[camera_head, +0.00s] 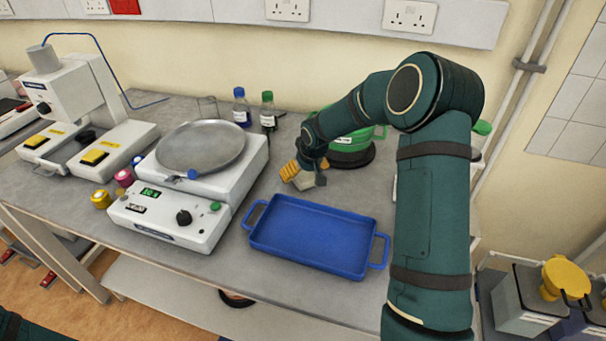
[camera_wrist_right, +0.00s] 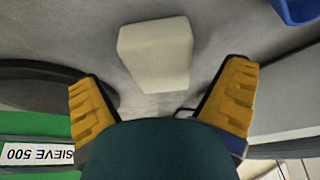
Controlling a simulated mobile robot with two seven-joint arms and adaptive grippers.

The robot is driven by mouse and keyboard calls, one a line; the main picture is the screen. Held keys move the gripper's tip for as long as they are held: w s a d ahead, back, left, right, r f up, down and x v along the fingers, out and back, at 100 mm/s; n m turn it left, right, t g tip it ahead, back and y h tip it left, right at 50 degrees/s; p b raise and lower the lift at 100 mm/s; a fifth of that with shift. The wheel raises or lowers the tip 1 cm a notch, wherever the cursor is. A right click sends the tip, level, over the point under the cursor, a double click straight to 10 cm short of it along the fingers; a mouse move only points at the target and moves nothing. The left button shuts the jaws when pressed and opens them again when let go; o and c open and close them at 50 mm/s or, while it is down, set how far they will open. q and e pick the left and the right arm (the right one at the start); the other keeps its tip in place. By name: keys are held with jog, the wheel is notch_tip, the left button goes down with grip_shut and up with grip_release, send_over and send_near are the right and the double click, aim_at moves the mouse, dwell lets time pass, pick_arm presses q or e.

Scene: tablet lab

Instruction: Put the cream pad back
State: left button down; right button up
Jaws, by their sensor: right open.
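The cream pad (camera_wrist_right: 155,55) is a small pale block lying on the grey bench top. In the head view the cream pad (camera_head: 304,183) shows partly below my right gripper (camera_head: 302,173), behind the blue tray. In the right wrist view my right gripper (camera_wrist_right: 160,88) has its two yellow ribbed fingers spread wide. The pad lies ahead of and between them, and they do not close on it. My left gripper is out of view.
A blue tray (camera_head: 256,240) lies in front of the pad. A green sieve (camera_head: 352,143) labelled "SIEVE 500" in the wrist view stands close behind my gripper. A balance-like device with a round metal pan (camera_head: 200,148) stands left. Two bottles (camera_head: 267,112) stand behind.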

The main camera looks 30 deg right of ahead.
jog(key=p+v, duration=0.1)
jog(key=v, duration=0.9)
